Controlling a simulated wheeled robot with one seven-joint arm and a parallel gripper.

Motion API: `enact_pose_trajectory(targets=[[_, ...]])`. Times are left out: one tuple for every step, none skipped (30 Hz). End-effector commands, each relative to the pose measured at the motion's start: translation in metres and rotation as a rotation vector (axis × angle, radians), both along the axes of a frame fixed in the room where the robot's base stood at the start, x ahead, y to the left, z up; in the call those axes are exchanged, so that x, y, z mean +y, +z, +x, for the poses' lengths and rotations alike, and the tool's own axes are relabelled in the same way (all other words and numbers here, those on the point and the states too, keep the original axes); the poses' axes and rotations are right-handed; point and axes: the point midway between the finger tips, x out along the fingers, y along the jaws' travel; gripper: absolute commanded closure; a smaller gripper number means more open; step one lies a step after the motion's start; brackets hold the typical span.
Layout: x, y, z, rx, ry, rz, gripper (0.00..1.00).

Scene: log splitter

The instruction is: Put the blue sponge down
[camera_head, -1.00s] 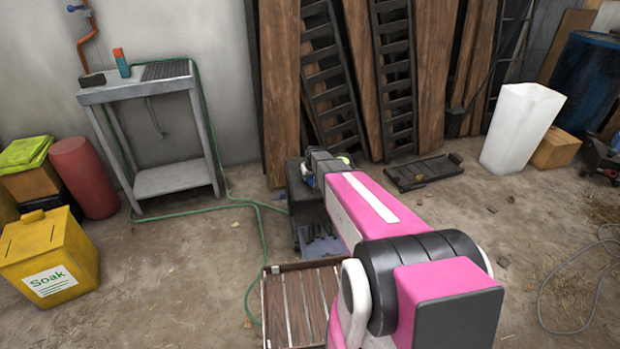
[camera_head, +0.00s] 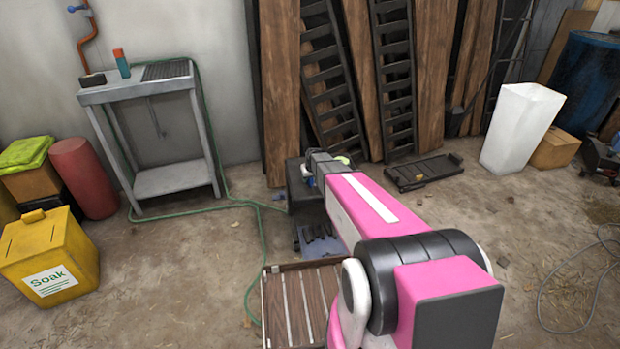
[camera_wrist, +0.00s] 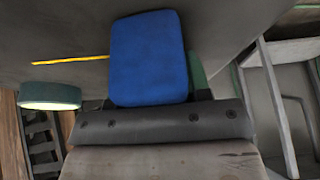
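The blue sponge (camera_wrist: 148,58) fills the upper middle of the wrist view, directly in front of the dark bar at the base of my gripper. Its near end meets that bar in the picture. My gripper (camera_head: 309,181) shows small in the head view at the far end of my pink arm, over or against a dark box-like stand (camera_head: 302,190). A small blue patch shows there. The fingers are not clearly seen, so I cannot tell whether they still grip the sponge. A dark grey surface lies behind the sponge in the wrist view; the gap to it is unclear.
A round green-rimmed object (camera_wrist: 50,97) and a yellow strip (camera_wrist: 70,60) are left of the sponge. A slatted wooden crate (camera_head: 292,300) stands beside my arm. A grey metal sink stand (camera_head: 150,85), yellow box (camera_head: 48,250) and white bin (camera_head: 520,125) stand farther off.

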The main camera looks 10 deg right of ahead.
Motion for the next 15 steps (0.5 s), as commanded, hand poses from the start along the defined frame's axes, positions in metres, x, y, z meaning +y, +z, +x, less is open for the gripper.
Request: enact_pose_trajectory(targets=[[0.0, -0.01, 0.0, 0.023, 0.001, -0.002, 0.37], [0.0, -0.008, 0.0, 0.023, 0.001, -0.002, 0.37], [0.0, -0.004, 0.0, 0.022, 0.001, -0.002, 0.37], [0.0, 0.0, -0.001, 0.021, 0.001, -0.001, 0.36], [-0.001, 0.005, -0.004, 0.021, 0.001, -0.001, 0.3], [-0.001, 0.012, -0.007, 0.02, 0.001, -0.001, 0.3], [-0.002, 0.019, -0.009, 0.019, 0.001, -0.002, 0.3], [-0.002, 0.025, -0.012, 0.017, 0.001, -0.001, 0.3], [-0.003, 0.034, -0.016, 0.016, 0.001, -0.001, 0.3], [-0.003, 0.04, -0.018, 0.015, 0.001, -0.001, 0.3], [-0.004, 0.047, -0.02, 0.014, 0.001, -0.001, 0.3], [-0.004, 0.055, -0.024, 0.014, 0.001, -0.001, 0.3], [-0.005, 0.061, -0.026, 0.013, 0.001, -0.001, 0.3], [-0.005, 0.067, -0.029, 0.013, 0.001, -0.001, 0.3], [-0.006, 0.074, -0.031, 0.012, 0.001, -0.001, 0.3]])
